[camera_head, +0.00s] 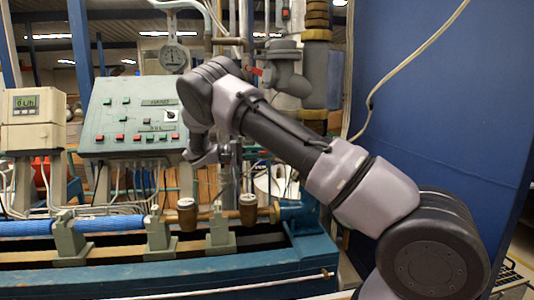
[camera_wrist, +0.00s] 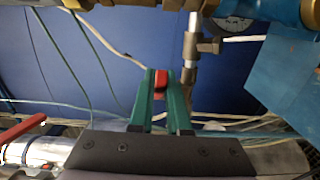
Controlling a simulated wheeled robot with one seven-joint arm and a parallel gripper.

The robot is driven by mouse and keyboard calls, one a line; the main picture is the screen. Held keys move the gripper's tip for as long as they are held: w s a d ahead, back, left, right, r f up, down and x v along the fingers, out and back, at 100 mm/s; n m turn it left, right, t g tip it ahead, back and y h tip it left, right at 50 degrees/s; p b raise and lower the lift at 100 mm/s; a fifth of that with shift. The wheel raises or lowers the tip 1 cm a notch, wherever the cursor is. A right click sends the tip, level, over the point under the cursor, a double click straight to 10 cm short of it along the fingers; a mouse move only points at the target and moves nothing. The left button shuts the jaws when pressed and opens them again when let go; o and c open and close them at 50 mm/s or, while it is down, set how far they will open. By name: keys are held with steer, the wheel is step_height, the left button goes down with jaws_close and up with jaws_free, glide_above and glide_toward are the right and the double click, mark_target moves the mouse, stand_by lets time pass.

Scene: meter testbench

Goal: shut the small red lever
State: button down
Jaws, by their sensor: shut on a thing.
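My gripper (camera_wrist: 161,90) shows in the wrist view with its two green fingers close together. It is shut on a small red piece, the small red lever (camera_wrist: 161,78), held between the fingertips. Only the lever's red end shows; its pivot and the valve body under it are hidden or too small to tell. A bare metal pipe with a side fitting (camera_wrist: 207,46) stands just right of the fingertips. In the head view my arm bends down in front of the bench, and the fingers and the held lever cannot be made out there.
A longer red handle (camera_wrist: 22,128) sits on a silver pipe at the wrist view's left. A blue block (camera_wrist: 285,75) is at its right, with brass pipework above. In the head view, a control panel (camera_head: 125,115) and gauge (camera_head: 174,58) stand near my arm.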

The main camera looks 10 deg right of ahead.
steer(key=shift+w+a+f+m+g+y, duration=0.1)
steer(key=shift+w+a+m+g+y, duration=0.1)
steer(key=shift+m+g, duration=0.5)
steer(key=shift+w+a+m+g+y, duration=0.15)
steer(key=shift+m+g, duration=0.25)
steer(key=shift+g, duration=0.6)
steer(key=shift+w+g, duration=0.1)
steer(key=shift+g, duration=0.2)
steer(key=c, duration=0.9)
jaws_free()
